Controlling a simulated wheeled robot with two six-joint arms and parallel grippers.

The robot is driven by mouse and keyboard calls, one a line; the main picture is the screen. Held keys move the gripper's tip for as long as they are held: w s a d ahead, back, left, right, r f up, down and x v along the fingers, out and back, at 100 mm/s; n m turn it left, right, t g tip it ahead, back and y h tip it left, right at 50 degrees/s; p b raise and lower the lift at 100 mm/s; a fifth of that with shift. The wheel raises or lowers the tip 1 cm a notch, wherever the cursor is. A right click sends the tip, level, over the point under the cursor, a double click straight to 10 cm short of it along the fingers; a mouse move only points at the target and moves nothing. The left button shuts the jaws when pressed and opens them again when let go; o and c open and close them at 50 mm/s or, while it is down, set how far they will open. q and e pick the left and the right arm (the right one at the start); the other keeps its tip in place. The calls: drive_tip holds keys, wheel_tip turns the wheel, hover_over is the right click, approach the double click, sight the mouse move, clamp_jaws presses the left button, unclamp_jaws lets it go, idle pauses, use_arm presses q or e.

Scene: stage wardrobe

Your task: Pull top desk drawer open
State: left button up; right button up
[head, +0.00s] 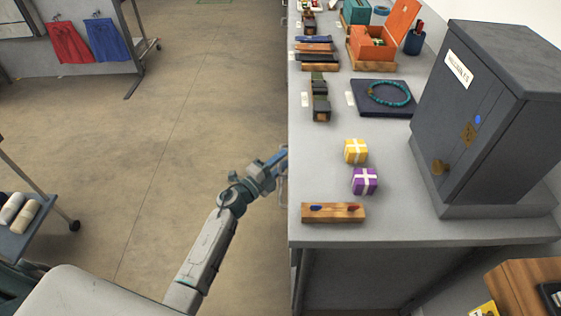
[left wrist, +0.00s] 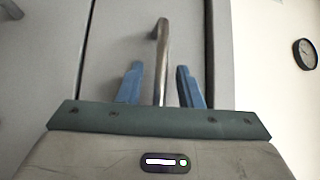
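The grey desk (head: 400,232) runs along the right in the head view, with its drawer side facing my left arm. My left gripper (head: 278,160) is at that side, near the desk's edge. In the left wrist view, a metal bar handle (left wrist: 163,45) stands out from a pale grey drawer front (left wrist: 120,40). The blue fingers of my left gripper (left wrist: 160,72) are open, one on each side of the handle, with gaps visible on both sides. The drawer front looks flush, though its edges show only partly. My right gripper is not in view.
On the desk stand a dark cabinet (head: 490,110), yellow (head: 355,151) and purple (head: 364,181) gift boxes, and a wooden block (head: 333,213). An open orange box (head: 372,48) is farther back. The floor (head: 190,120) left of the desk is clear.

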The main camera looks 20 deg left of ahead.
use_arm(q)
clamp_jaws()
drive_tip(key=shift+a, duration=0.15)
